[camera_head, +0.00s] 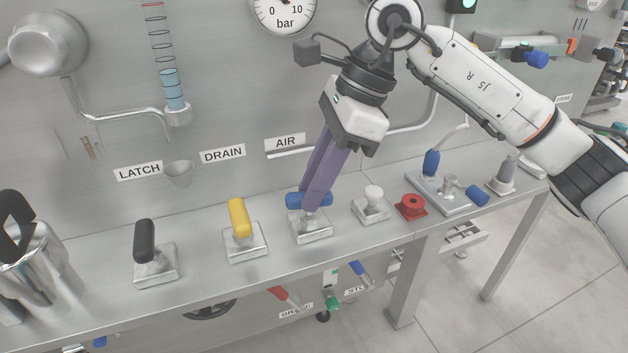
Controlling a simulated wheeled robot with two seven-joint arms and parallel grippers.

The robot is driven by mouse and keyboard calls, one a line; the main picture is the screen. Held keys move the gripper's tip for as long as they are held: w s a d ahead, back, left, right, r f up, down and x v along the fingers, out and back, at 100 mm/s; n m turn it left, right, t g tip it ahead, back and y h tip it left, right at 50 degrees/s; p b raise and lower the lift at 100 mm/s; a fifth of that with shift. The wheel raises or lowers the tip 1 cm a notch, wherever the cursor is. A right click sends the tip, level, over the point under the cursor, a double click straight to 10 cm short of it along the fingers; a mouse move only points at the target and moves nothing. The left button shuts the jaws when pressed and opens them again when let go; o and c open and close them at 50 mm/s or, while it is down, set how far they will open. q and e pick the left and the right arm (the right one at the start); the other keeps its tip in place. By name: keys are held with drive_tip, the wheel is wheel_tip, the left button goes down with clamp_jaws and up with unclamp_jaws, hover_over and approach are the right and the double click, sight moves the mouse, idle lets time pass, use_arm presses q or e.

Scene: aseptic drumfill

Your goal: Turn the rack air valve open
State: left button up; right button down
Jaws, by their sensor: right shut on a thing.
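The rack air valve has a blue handle (296,199) on a square metal base (310,228), below the AIR label (286,142). The handle lies roughly level and crosswise, left to right in the picture. My right gripper (311,203) reaches down from above, its long purple fingers shut on the blue handle. The fingers hide the middle of the handle, and its two ends show on either side. My left gripper is not in view.
A yellow-handled valve (239,218) and a black-handled valve (144,240) stand to the left on the metal shelf. A white knob (374,197) and a red fitting (411,206) stand close on the right. A steel pot (42,275) stands at far left.

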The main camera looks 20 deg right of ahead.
drive_tip(key=shift+w+r+n+g+p, duration=0.1)
drive_tip(key=shift+n+g+p, duration=0.25)
drive_tip(key=shift+n, duration=0.75)
drive_tip(key=c, duration=1.6)
unclamp_jaws()
drive_tip(key=v, duration=1)
drive_tip(key=shift+w+r+p, duration=0.1)
drive_tip(key=shift+p, duration=0.25)
